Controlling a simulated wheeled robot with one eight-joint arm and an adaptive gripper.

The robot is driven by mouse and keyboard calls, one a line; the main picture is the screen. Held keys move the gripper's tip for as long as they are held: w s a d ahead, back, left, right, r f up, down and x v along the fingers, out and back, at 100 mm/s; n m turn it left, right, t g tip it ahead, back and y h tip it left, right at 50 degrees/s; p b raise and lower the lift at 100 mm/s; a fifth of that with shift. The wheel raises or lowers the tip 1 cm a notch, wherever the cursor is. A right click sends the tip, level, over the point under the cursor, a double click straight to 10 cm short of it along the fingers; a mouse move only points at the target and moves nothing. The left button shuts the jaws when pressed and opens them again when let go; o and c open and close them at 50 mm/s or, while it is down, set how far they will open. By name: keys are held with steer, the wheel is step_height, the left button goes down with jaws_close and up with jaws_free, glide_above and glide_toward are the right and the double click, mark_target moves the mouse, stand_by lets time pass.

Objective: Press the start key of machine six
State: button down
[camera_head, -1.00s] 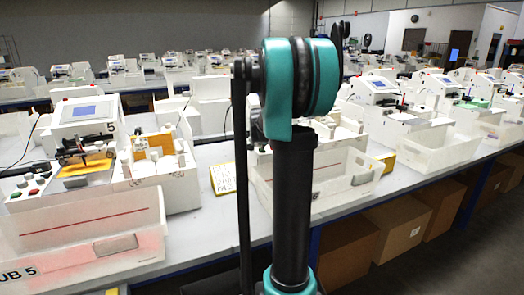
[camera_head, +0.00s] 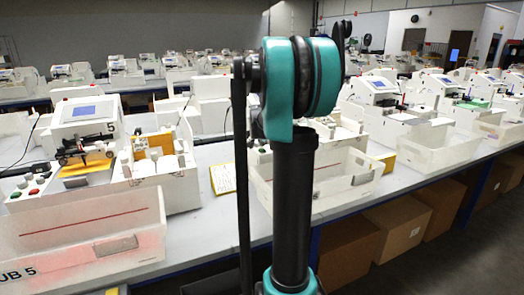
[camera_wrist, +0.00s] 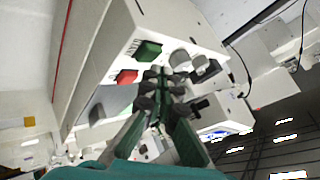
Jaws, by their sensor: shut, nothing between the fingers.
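In the wrist view my gripper (camera_wrist: 163,84) is shut and empty. Its fingertips are close to a white machine panel (camera_wrist: 112,52). A square green key (camera_wrist: 148,50) sits on this panel just above and left of the fingertips. A red key (camera_wrist: 126,76) lies to their left. Grey round knobs (camera_wrist: 205,66) stand to the right, partly behind the fingers. I cannot tell whether the fingertips touch anything. No machine number shows in the wrist view. In the head view my arm hides the gripper and much of the machine behind it.
In the head view a white plotter (camera_head: 85,118) stands at left behind a clear bin (camera_head: 85,232) marked 5. Another clear bin (camera_head: 345,180) is right of my arm. Cardboard boxes (camera_head: 397,224) sit below.

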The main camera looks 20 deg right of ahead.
steer(key=shift+r, duration=0.25)
steer(key=shift+r, duration=2.35)
steer(key=s+a+f+n+g+y, duration=0.1)
steer(key=s+a+f+n, duration=0.3)
steer(key=s+a+f, duration=0.3)
steer(key=s+a+f+n+g+y, duration=0.1)
steer(key=s+a+f+n, duration=0.4)
steer(key=s+f, duration=0.5)
steer(key=s+a+f+n+g+y, duration=0.1)
steer(key=s+a+f+n, duration=0.3)
steer(key=s, duration=1.6)
steer(key=a+f+g, duration=0.1)
steer(key=a+f, duration=0.3)
steer(key=shift+s+a+f, duration=0.15)
steer(key=shift+s+a, duration=0.05)
steer(key=shift+a, duration=0.2)
